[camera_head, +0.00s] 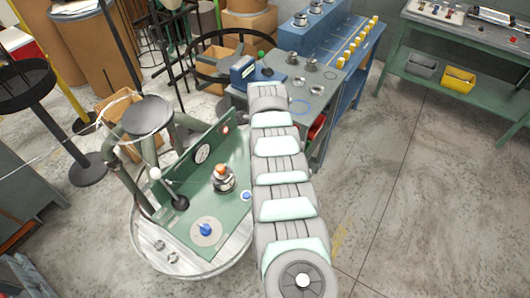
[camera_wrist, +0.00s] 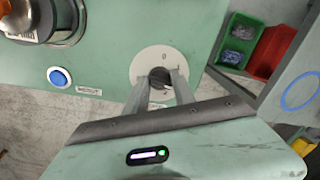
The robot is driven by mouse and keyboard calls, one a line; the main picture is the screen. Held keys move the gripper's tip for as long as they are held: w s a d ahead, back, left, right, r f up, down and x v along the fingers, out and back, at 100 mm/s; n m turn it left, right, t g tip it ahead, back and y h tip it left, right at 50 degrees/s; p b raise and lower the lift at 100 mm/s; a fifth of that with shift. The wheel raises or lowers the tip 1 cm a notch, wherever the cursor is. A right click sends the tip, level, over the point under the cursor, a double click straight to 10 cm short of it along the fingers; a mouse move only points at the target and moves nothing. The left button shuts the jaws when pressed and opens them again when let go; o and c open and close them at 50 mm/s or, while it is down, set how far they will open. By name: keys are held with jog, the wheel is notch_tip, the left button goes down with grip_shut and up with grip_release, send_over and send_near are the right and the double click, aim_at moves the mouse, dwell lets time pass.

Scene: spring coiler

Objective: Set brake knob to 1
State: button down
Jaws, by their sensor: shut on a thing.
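The brake knob (camera_wrist: 159,78) is a small dark knob at the centre of a round white dial (camera_wrist: 143,62) on the green panel, in the wrist view. A 0 is printed on the dial above the knob. Other marks are partly covered or too small to read, so I cannot tell the exact setting. My gripper (camera_wrist: 161,80) has its two grey fingers on either side of the knob, shut on it. In the head view my arm hides this knob and my gripper.
A blue button (camera_wrist: 59,77) and a metal cylindrical fitting (camera_wrist: 40,18) sit left of the dial. A blue knob on a pale disc (camera_head: 206,230) is at the panel's near end. Green (camera_wrist: 239,48) and red (camera_wrist: 276,50) bins lie to the right. The lever with a white ball (camera_head: 155,174) stands at left.

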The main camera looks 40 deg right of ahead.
jog(key=shift+n, duration=0.3)
jog(key=n+b, duration=0.1)
jog(key=n, duration=0.3)
jog(key=shift+w, duration=0.1)
jog(key=n+b, duration=0.3)
jog(key=n, duration=0.1)
jog(key=shift+d+n, duration=0.1)
jog(key=shift+n, duration=0.2)
dwell(0.3)
jog(key=c, duration=1.1)
grip_release()
jog(key=shift+o, duration=0.2)
notch_tip(320, 180, up, 11)
jog(key=p, duration=0.1)
jog(key=shift+s+p, duration=0.35)
jog(key=shift+s, duration=0.05)
jog(key=shift+f, duration=0.1)
